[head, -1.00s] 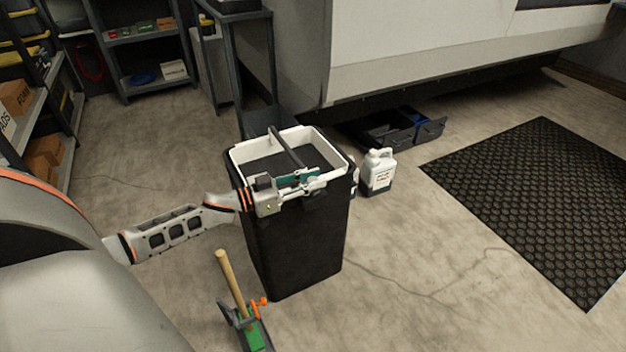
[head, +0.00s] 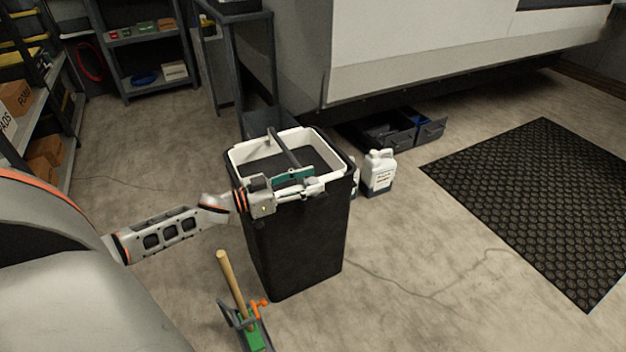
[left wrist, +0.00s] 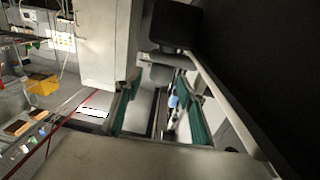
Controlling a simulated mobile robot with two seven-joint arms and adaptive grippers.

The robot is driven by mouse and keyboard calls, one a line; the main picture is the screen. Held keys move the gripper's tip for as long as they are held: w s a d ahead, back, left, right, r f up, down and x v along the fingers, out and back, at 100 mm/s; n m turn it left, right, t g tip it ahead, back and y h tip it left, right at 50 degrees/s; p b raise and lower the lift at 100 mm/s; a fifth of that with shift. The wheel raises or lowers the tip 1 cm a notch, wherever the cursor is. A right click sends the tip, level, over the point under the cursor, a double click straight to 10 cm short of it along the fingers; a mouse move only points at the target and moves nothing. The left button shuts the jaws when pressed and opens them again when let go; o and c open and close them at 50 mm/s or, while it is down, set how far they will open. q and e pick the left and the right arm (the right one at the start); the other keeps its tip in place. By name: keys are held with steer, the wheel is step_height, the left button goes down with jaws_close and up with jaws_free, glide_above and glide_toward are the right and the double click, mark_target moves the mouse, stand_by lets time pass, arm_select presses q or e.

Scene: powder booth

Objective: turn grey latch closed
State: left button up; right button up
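A tall black bin (head: 300,245) with a white inner rim (head: 245,160) stands in the middle of the head view. A dark bar (head: 283,148) slants across its open top. My left gripper (head: 307,181) is at the bin's near top edge, its fingers apart and pointing right. In the left wrist view its two green-padded fingers (left wrist: 160,112) show a gap between them with nothing clearly held. I cannot pick out the grey latch for certain; the gripper may hide it. My right gripper is not in view.
A white jug (head: 378,172) stands on the floor right of the bin. A wooden-handled tool with a green block (head: 252,333) is in front. A black mat (head: 545,205) lies to the right. Open floor lies between bin and mat.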

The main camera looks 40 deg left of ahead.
arm_select(q)
steer(key=v, duration=0.6)
steer(key=shift+s, duration=0.3)
steer(key=shift+a+f, duration=0.1)
steer(key=shift+a, duration=0.05)
